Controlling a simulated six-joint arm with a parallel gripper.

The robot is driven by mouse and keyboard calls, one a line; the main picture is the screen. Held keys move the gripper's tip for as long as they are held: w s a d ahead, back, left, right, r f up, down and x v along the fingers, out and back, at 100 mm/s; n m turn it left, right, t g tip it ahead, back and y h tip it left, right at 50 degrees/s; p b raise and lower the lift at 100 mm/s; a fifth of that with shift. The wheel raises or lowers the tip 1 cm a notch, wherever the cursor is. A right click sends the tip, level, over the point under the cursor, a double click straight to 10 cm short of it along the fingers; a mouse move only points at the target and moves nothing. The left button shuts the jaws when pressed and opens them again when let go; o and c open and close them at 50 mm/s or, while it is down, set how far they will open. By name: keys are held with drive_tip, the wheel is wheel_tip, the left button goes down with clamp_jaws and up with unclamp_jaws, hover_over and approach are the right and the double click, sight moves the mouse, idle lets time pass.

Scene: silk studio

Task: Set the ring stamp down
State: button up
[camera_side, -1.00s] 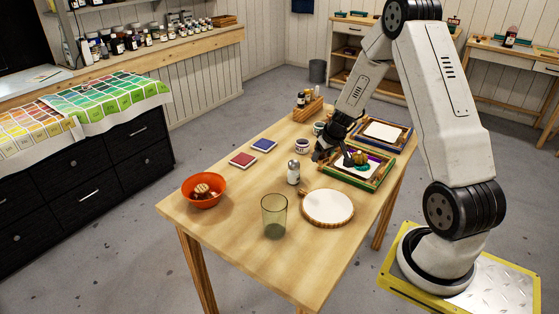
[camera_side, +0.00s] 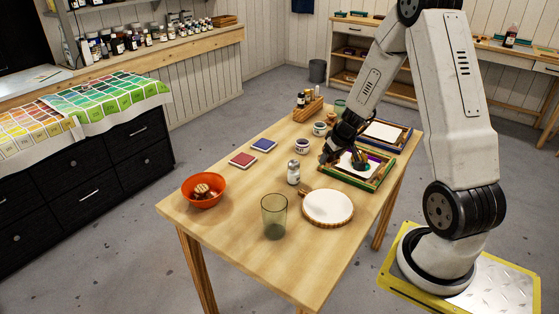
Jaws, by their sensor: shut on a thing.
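The ring stamp (camera_side: 361,158) is a small dark, brownish piece over the white cloth of the green-edged frame (camera_side: 371,182) at the right of the table. My gripper (camera_side: 357,152) is black and reaches down to it from behind and the left. It is shut on the stamp. The fingers are dark and small, so the exact grip is hard to make out. I cannot tell whether the stamp's underside touches the cloth. A teal mark (camera_side: 345,167) shows on the cloth beside it.
A second, blue-edged frame (camera_side: 406,144) lies just behind. Small jars (camera_side: 302,146), a white bottle (camera_side: 293,172), a round white-topped board (camera_side: 328,207), a green glass (camera_side: 274,217), an orange bowl (camera_side: 204,190) and red and blue pads (camera_side: 242,160) stand around.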

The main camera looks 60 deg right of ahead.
drive_tip(key=w+a+n+y, duration=0.2)
drive_tip(key=w+a+n, duration=0.3)
drive_tip(key=a, duration=0.5)
approach(266, 181)
drive_tip(key=shift+w+a+f+m, duration=0.2)
drive_tip(key=shift+w+f, duration=0.1)
drive_tip(key=shift+f, duration=0.15)
drive_tip(key=shift+w+a+f+m, duration=0.15)
drive_tip(key=shift+w+f+m, duration=0.05)
drive_tip(key=shift+w+f, duration=0.2)
drive_tip(key=shift+w+d+f, duration=0.1)
drive_tip(key=shift+w+f, duration=0.1)
drive_tip(key=shift+f, duration=0.15)
drive_tip(key=shift+w+d+f, duration=0.1)
drive_tip(key=shift+w+f, duration=0.15)
drive_tip(key=shift+f, duration=1.6)
drive_tip(key=shift+f, duration=0.15)
